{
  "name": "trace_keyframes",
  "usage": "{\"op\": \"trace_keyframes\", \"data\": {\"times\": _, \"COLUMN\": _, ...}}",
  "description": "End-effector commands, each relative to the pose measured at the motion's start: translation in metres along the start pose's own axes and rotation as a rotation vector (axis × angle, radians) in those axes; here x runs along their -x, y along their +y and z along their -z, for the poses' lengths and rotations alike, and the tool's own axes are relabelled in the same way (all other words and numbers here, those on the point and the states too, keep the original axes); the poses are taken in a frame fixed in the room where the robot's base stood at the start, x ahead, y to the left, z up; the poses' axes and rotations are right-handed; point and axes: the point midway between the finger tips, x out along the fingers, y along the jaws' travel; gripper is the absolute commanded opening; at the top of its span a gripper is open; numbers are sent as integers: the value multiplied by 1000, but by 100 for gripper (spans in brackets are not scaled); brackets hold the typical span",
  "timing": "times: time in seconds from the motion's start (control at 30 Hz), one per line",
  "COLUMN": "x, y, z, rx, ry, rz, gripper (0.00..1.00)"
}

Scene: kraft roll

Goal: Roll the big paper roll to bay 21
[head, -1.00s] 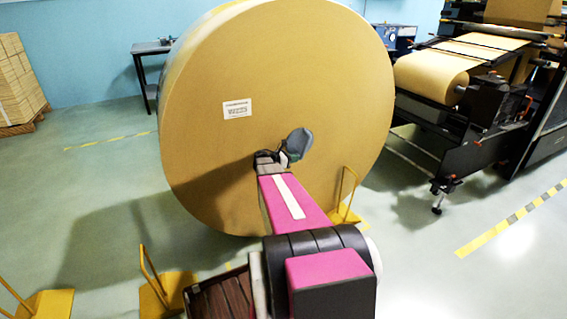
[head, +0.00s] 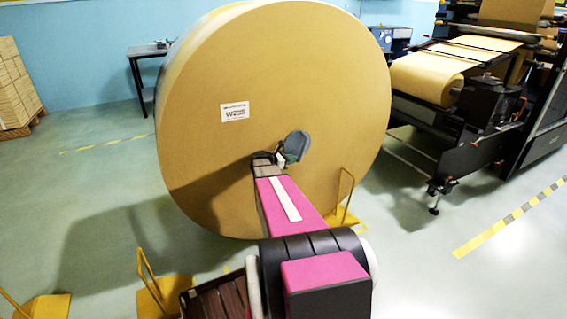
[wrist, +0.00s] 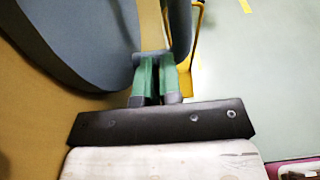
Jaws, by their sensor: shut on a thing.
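The big kraft paper roll (head: 330,90) stands on its edge in the middle of the head view, its flat face with a white label (head: 235,112) toward me. A grey-blue core piece (head: 298,143) sits at the roll's centre. My gripper (head: 281,157) is at this centre, at the end of my pink arm. In the wrist view, the green fingers of my gripper (wrist: 156,76) are shut on a grey-blue part of the core piece (wrist: 85,40). The fingertips are partly hidden by it. No bay number is readable.
Yellow wedge chocks with upright handles stand on the floor at the right of the roll's foot (head: 345,215), lower left (head: 165,295) and far lower left (head: 45,306). A black machine (head: 470,130) stands right. A dark table (head: 147,60) and stacked boxes (head: 12,90) stand behind.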

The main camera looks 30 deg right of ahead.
Motion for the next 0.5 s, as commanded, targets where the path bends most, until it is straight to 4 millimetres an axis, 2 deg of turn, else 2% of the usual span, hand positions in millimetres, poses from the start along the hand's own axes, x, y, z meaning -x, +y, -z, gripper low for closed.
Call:
{"op": "trace_keyframes", "data": {"times": 0.03, "x": -16, "y": -2, "z": -2, "rx": 0, "ry": -8, "rz": 21, "gripper": 0}}
{"op": "trace_keyframes", "data": {"times": 0.27, "x": -15, "y": -5, "z": -1, "rx": 3, "ry": -8, "rz": 25, "gripper": 0}}
{"op": "trace_keyframes", "data": {"times": 0.37, "x": -11, "y": -3, "z": -1, "rx": 3, "ry": -8, "rz": 21, "gripper": 0}}
{"op": "trace_keyframes", "data": {"times": 0.5, "x": 7, "y": -2, "z": -1, "rx": 3, "ry": -7, "rz": 16, "gripper": 0}}
